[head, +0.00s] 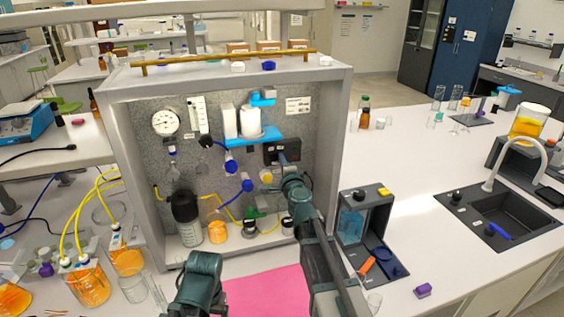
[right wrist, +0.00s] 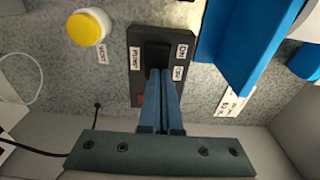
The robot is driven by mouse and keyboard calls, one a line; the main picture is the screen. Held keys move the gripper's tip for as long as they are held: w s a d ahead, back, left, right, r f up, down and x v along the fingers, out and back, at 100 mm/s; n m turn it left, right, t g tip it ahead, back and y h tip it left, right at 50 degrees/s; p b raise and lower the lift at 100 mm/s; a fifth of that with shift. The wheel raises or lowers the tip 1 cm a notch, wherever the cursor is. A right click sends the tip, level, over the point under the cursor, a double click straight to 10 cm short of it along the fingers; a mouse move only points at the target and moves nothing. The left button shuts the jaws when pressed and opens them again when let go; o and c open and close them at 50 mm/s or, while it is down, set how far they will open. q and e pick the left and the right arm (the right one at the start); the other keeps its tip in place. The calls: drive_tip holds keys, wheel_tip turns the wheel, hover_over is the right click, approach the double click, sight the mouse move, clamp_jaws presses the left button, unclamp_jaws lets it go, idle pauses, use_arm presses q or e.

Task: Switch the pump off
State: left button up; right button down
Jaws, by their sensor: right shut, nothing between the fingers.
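The pump switch is a dark plate (head: 270,146) on the grey back panel of the rig. In the right wrist view the switch plate (right wrist: 145,42) carries small white labels, one reading PUMP, and a dark rocker or lever in its middle. My right gripper (head: 282,158) is shut and empty. Its blue fingertips (right wrist: 160,72) are right at the dark middle of the switch; whether they touch it I cannot tell. They hide part of the plate, and a small red patch shows beside them.
A yellow button (right wrist: 87,27) labelled VENT and a blue shelf (right wrist: 245,50) are close to the switch. The rig's grey frame (head: 342,110) encloses the panel. A pink mat (head: 268,292) lies in front.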

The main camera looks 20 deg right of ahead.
use_arm(q)
drive_tip(key=shift+s+r, duration=0.1)
drive_tip(key=shift+s, duration=0.1)
use_arm(e)
drive_tip(key=n+y, duration=0.1)
drive_tip(key=d+n+y, duration=0.1)
drive_tip(key=y, duration=0.1)
drive_tip(key=shift+w+r, duration=0.2)
drive_tip(key=shift+w, duration=0.2)
use_arm(q)
drive_tip(key=shift+d, duration=0.35)
use_arm(e)
drive_tip(key=s+d, duration=0.3)
drive_tip(key=s, duration=1.1)
drive_tip(key=shift+s, duration=0.1)
